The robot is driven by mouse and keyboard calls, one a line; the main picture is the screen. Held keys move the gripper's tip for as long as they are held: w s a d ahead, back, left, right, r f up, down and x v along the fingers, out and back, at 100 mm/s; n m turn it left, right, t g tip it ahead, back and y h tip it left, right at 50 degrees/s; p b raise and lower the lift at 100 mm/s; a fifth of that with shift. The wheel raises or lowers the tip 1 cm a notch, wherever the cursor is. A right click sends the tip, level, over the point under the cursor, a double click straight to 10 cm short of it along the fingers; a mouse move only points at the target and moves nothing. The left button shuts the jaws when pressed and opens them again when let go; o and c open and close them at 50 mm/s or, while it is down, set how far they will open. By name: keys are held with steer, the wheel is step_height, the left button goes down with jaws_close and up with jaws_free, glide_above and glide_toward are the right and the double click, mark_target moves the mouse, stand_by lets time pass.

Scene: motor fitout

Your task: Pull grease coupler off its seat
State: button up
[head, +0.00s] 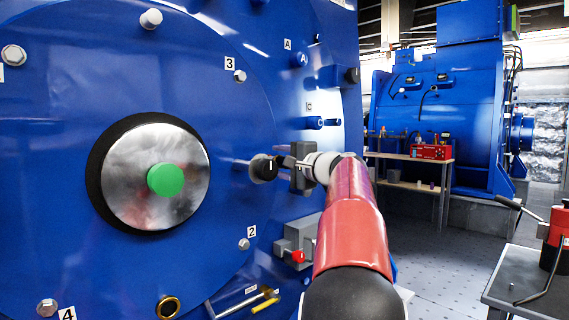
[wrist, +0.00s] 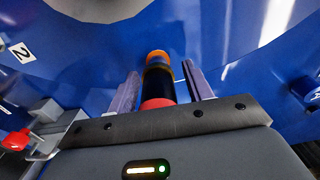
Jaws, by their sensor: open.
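The grease coupler (wrist: 158,85) shows in the wrist view as a dark cylinder with a red end nearest me and an orange-gold ring at its far end, against the blue motor face. My gripper (wrist: 160,72) is open, with one finger on each side of the coupler. A gap shows at the right finger; whether the left finger touches is hard to tell. In the head view my gripper (head: 290,164) is at the motor face, beside a dark round piece (head: 263,168) that seems to be the coupler's side. The seat itself is mostly hidden.
The blue motor face carries a steel disc with a green centre (head: 165,180), numbered bolts and a grey block with a red knob (head: 298,256) below my gripper. Small blue fittings (head: 314,123) project above it. A dark table (head: 528,285) stands at the right.

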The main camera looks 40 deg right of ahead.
steer(key=shift+w+a+f, duration=0.25)
steer(key=shift+w+a, duration=0.1)
steer(key=shift+w, duration=0.05)
steer(key=shift+c, duration=0.3)
jaws_close()
steer(key=shift+s+f+b, duration=0.1)
steer(key=shift+s+b, duration=0.2)
steer(key=shift+b, duration=0.1)
steer(key=shift+s+f, duration=0.1)
steer(key=shift+s, duration=0.2)
steer(key=shift+s+d+r+b, duration=0.15)
steer(key=shift+s+b, duration=0.3)
steer(key=shift+s, duration=0.8)
steer(key=shift+s+d+r+b, duration=0.1)
steer(key=shift+s+d+b, duration=0.25)
steer(key=shift+s, duration=0.85)
steer(key=shift+a, duration=0.1)
steer(key=shift+s, duration=0.15)
